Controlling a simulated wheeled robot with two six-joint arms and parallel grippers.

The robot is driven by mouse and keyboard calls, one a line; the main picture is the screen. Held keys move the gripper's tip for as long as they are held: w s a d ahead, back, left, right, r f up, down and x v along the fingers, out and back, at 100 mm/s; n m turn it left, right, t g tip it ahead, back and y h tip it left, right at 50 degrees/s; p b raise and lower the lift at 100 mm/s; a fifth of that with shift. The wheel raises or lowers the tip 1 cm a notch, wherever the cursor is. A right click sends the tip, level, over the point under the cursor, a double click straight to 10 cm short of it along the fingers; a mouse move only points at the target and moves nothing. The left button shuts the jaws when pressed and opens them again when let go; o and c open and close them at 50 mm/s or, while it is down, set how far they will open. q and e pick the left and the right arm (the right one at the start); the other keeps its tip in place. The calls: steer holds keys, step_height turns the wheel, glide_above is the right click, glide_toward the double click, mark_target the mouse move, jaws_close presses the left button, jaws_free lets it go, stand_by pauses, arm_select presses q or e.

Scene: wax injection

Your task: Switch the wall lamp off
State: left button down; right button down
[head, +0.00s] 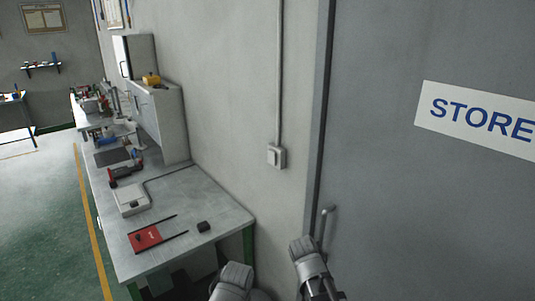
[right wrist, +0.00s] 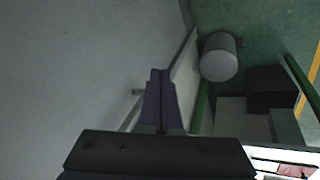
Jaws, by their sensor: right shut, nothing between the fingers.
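A small light-grey wall switch box (head: 277,157) is on the grey wall, at the lower end of a thin vertical conduit (head: 280,70). It is left of the door frame. No lamp shows in either view. In the right wrist view my right gripper (right wrist: 160,75) is shut and empty, its dark fingers together, with grey wall surface to its left. In the head view my right arm is at the lower middle, below and right of the switch and apart from it. My left arm shows at the bottom edge, but I cannot make out its gripper.
A grey door (head: 420,220) with a STORE sign (head: 480,117) and a handle (head: 326,222) fills the right side. A grey cylinder (right wrist: 220,62) shows in the right wrist view. Green floor lies left.

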steer(key=w+r+n+t+h, duration=0.5)
steer(key=w+r, duration=0.5)
steer(key=w, duration=0.5)
arm_select(q)
steer(key=shift+r, duration=0.3)
arm_select(e)
steer(key=w+a+r+n+t+y, duration=0.2)
steer(key=w+a+r+n+t, duration=0.3)
steer(key=a, duration=0.3)
steer(key=w+a+r+n+t+y, duration=0.3)
steer(key=w+a+r+n+t, duration=0.2)
steer(key=a, duration=0.4)
step_height(320, 180, up, 2)
steer(key=shift+w+a, duration=0.3)
steer(key=shift+w, duration=0.5)
steer(key=shift+w, duration=0.15)
